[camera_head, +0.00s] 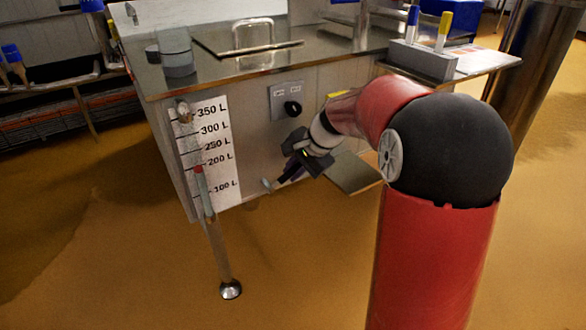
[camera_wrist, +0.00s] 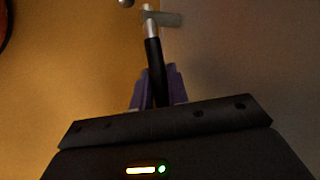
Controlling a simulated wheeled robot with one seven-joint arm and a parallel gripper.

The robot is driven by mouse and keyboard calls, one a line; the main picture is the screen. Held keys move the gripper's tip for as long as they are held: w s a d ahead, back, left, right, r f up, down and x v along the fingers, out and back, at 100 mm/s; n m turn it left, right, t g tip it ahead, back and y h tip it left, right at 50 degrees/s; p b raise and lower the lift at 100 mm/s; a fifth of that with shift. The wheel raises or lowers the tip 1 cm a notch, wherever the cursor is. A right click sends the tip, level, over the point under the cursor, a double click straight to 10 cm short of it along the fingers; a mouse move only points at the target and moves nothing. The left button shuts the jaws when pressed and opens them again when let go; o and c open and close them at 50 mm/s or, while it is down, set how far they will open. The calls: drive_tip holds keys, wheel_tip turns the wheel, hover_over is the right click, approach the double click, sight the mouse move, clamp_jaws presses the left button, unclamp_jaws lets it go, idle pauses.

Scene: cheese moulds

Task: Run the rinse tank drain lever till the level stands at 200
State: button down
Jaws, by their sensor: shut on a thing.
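The rinse tank (camera_head: 262,125) has a white level scale (camera_head: 225,175) on its front, marked from 100 L up to 350 L. A sight tube runs along the scale's left side, and a red marker (camera_head: 198,169) in it stands close to the 200 L line; the exact reading is too small to tell. My gripper (camera_head: 284,174) is low at the tank's front, right of the scale. In the wrist view its purple fingers (camera_wrist: 157,88) are shut on the black grip of the drain lever (camera_wrist: 152,50). The lever's metal end also shows in the head view (camera_head: 267,184).
A black knob (camera_head: 292,107) on a grey plate sits above my gripper. A grey holder (camera_head: 422,60) with blue and yellow handled tools stands on the right side shelf. The floor in front is clear.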

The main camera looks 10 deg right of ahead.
drive_tip(key=shift+w+d+f+m+y, duration=0.1)
drive_tip(key=shift+d+f+m+y, duration=0.25)
drive_tip(key=shift+f+y, duration=0.5)
drive_tip(key=shift+f+m+g+y, duration=0.25)
drive_tip(key=shift+f+y, duration=0.15)
drive_tip(key=shift+y, duration=0.4)
drive_tip(key=shift+f+m+g+y, duration=0.1)
drive_tip(key=shift+f+g+y, duration=0.25)
drive_tip(key=shift+y, duration=0.4)
drive_tip(key=c, duration=1.6)
unclamp_jaws()
drive_tip(key=shift+f, duration=0.1)
drive_tip(key=shift+c, duration=0.2)
drive_tip(key=shift+d, duration=0.1)
drive_tip(key=p+v, duration=0.1)
drive_tip(key=v, duration=0.6)
drive_tip(key=shift+d+r+p, duration=0.25)
drive_tip(key=shift+r+p, duration=0.05)
drive_tip(key=shift+p, duration=0.1)
